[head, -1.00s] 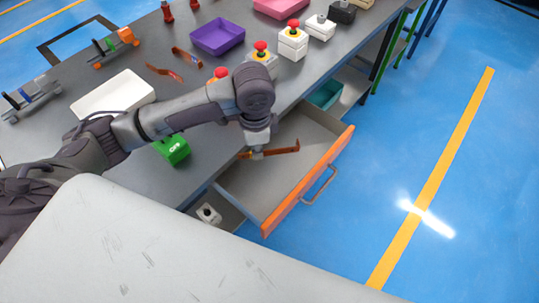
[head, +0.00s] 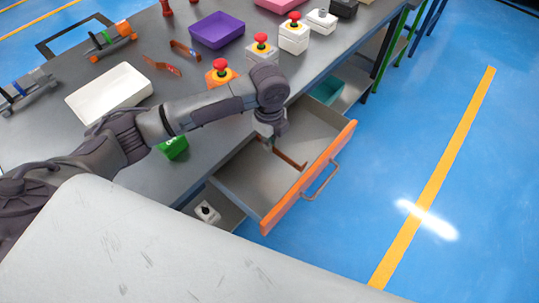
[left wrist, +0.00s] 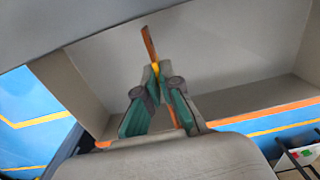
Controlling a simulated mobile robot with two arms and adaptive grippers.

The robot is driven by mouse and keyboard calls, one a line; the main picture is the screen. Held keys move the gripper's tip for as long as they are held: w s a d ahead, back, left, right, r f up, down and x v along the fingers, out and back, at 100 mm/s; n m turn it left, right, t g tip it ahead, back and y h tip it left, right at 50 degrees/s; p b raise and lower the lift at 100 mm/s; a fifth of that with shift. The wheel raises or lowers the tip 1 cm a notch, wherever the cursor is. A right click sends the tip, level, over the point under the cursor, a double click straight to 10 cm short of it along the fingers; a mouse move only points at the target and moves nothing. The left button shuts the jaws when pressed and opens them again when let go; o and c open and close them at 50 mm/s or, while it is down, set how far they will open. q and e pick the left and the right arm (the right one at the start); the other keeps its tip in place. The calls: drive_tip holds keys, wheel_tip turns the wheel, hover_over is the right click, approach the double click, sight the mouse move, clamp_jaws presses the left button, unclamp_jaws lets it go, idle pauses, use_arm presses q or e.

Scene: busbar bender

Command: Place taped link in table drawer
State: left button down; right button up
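The taped link is a thin copper-coloured strip (head: 290,160), seen in the head view inside the open drawer's outline. In the left wrist view the link (left wrist: 148,43) has a yellow taped part between my fingertips. My left gripper (head: 268,140) is over the drawer; in the left wrist view its green-sided fingers (left wrist: 156,72) converge and are shut on the link. The table drawer is pulled out, with a grey inside and an orange front (head: 308,178); it also fills much of the left wrist view (left wrist: 230,50). I cannot tell whether the link touches the drawer floor. My right gripper is not in view.
The grey table (head: 205,110) carries a purple tray (head: 217,30), a white box (head: 109,92), button boxes and two copper strips (head: 161,67). A green object (head: 172,147) is partly behind my left arm. A teal bin (head: 327,91) is on the shelf beyond the drawer.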

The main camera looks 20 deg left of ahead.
sight(270, 163)
use_arm(q)
drive_tip(key=shift+f, duration=3.6)
drive_tip(key=c, duration=1.3)
unclamp_jaws()
drive_tip(key=shift+f, duration=0.1)
wheel_tip(270, 163, up, 12)
drive_tip(key=shift+r, duration=0.15)
